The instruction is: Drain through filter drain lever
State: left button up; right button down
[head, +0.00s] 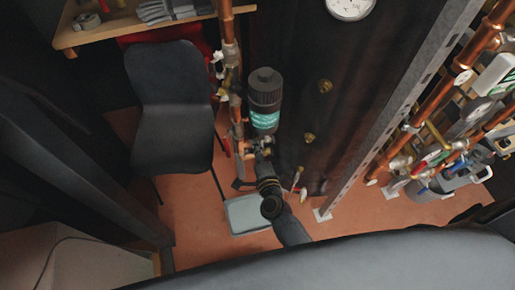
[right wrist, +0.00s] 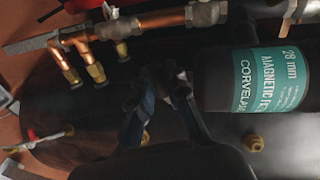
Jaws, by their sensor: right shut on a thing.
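The magnetic filter (head: 264,90), a dark canister with a teal label, stands on the copper pipework in the middle of the head view. In the right wrist view the filter (right wrist: 262,82) lies at the right, with its label readable. My right gripper (head: 260,147) is just below the filter, at its valve end. In the right wrist view my right gripper (right wrist: 165,88) has its fingers closed together beside the filter's end. It is shut on the drain lever, which the fingers and shadow mostly hide. My left gripper is not in view.
A pale grey-blue container (head: 248,214) stands on the floor below the filter. A black chair (head: 172,95) stands to the left. A metal upright (head: 395,110) and dense copper pipework (head: 425,110) are at the right. A dark tank (head: 330,75) is behind the filter.

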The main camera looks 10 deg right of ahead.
jog(key=shift+r+m, duration=0.1)
jog(key=shift+m, duration=0.4)
jog(key=c, duration=1.3)
grip_release()
jog(key=shift+r, duration=0.1)
jog(key=s, duration=0.4)
jog(key=s+r, duration=0.1)
jog(key=s, duration=0.3)
jog(key=s+r, duration=0.1)
jog(key=s, duration=0.3)
jog(key=shift+r, duration=0.2)
jog(key=shift+w, duration=0.1)
